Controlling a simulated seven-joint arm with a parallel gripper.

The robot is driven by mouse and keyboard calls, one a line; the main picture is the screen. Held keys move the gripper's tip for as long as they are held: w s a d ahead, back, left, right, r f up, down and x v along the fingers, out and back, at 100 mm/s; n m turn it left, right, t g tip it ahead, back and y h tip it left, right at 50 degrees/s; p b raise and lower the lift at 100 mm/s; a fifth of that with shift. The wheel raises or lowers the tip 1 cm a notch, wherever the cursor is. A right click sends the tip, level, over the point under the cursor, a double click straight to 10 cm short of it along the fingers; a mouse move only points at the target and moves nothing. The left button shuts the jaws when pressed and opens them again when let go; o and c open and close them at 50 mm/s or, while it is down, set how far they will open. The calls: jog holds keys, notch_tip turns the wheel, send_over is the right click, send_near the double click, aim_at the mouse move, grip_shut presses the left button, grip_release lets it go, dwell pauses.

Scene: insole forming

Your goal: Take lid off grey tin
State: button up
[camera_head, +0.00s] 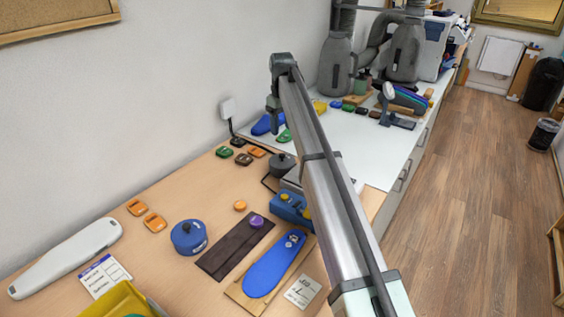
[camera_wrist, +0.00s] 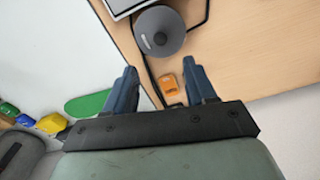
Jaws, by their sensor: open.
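The grey tin (camera_head: 282,168) stands on the wooden bench near its border with the white worktop, with a dark lid and knob on top. In the wrist view the round grey lid (camera_wrist: 168,24) shows from above, with its knob near the middle. My gripper (camera_wrist: 159,82) is open and empty, its two blue-grey fingers apart. The tin lies beyond the fingertips in that view, apart from them. In the head view my gripper (camera_head: 274,126) hangs above the back of the bench, behind the tin. The tin's lower side is partly hidden by my arm and nearby things.
An orange clip (camera_wrist: 168,85) shows between my fingers, below on the bench. Several dark, green and orange clips lie near the wall. A blue tin (camera_head: 188,238), a dark mat (camera_head: 228,256) and a blue insole (camera_head: 268,272) are nearer. A blue box (camera_head: 290,207) stands close to the grey tin.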

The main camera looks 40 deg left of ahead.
send_over(283, 155)
jog(key=f, duration=0.5)
jog(key=shift+w+a+f, duration=0.15)
jog(key=shift+a+f, duration=0.1)
jog(key=shift+f, duration=0.05)
jog(key=shift+d+f, duration=0.2)
jog(key=shift+f, duration=2.4)
grip_shut()
